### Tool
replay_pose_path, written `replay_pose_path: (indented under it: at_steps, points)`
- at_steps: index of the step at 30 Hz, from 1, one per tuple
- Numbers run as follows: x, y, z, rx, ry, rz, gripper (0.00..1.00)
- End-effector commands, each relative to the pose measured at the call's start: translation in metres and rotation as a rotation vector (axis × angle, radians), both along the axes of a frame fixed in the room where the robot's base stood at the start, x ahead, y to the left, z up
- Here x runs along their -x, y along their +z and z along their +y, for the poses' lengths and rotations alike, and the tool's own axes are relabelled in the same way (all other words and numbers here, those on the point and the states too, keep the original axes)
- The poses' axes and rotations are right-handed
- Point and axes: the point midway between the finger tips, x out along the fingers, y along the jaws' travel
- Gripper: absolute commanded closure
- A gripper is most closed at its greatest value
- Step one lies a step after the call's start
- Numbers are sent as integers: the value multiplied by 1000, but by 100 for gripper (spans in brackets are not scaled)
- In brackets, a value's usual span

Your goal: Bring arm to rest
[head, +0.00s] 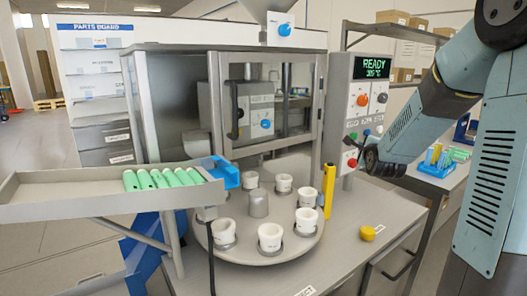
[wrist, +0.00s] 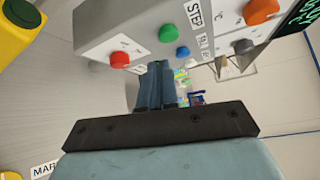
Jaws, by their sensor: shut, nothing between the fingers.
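My gripper (head: 368,162) is at the end of my blue-grey arm on the right of the head view. It is in front of the lower part of the control box (head: 362,100), close to the red button (head: 352,163); I cannot tell whether it touches. In the wrist view my gripper's two dark fingers (wrist: 156,82) are together with nothing between them. The red button (wrist: 120,60), the green button (wrist: 168,33) and the blue button (wrist: 183,53) show beyond the fingers. The display (head: 371,67) reads READY.
A round turntable (head: 285,250) carries several white cups (head: 270,236). A tray (head: 60,206) with green tubes juts out at left. A yellow post (head: 328,188) and a yellow knob (head: 367,233) stand near the worktop's right side. A blue bin (head: 437,168) sits behind.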

Motion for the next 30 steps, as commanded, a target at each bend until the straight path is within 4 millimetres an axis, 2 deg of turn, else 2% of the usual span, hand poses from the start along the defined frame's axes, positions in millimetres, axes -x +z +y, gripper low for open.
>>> replay_pose_path:
  at_steps: [1,3,8,14,23,30]
  points:
    - [7,4,11,72,23,43,100]
    - [17,5,22,172,50,108,100]
    - [45,10,44,391,124,248,100]
    - [89,18,67,643,230,406,100]
    - [168,31,91,973,436,604,100]
    - [242,37,104,1191,651,718,100]
